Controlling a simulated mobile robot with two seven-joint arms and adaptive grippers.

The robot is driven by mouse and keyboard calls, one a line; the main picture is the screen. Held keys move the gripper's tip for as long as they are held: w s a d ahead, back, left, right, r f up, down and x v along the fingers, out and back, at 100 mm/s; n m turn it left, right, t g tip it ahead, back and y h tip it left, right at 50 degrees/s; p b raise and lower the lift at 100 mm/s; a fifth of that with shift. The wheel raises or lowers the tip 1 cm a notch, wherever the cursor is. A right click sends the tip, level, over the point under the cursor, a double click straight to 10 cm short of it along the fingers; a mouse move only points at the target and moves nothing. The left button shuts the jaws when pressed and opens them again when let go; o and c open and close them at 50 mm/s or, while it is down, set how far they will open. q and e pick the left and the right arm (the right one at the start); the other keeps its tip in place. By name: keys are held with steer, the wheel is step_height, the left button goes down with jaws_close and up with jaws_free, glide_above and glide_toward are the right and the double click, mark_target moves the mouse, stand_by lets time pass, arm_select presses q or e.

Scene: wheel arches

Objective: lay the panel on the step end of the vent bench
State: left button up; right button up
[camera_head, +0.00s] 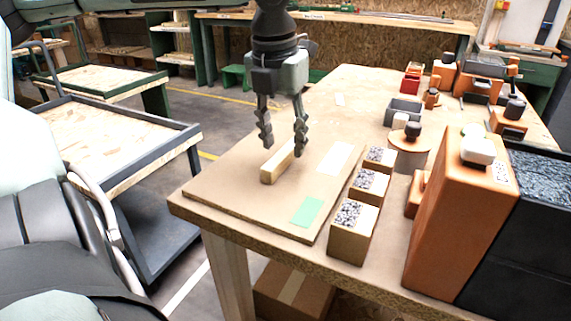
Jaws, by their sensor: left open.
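A thin flat brown panel (245,205) lies on the near left end of the wooden table (345,90). A pale wooden bar (270,176) sits on top of it, and I cannot tell whether it is fixed there. A green card (307,211) and a white card (333,158) lie on the panel to the right of the bar. My left gripper (283,150) points down with its fingers apart, at the far part of the bar; nothing is held. I cannot tell which part is the step end. My right gripper is not in view.
Three speckle-topped blocks (346,214) stand in a row right of the panel. A tall orange box (447,213) and a black crate (515,250) stand farther right. A grey tray (402,110) is farther back. A cart (110,140) stands left of the table.

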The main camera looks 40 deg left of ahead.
arm_select(q)
step_height(320, 180, down, 2)
steer(key=shift+w+f, duration=0.15)
steer(key=shift+f, duration=0.1)
jaws_close()
stand_by(0.4)
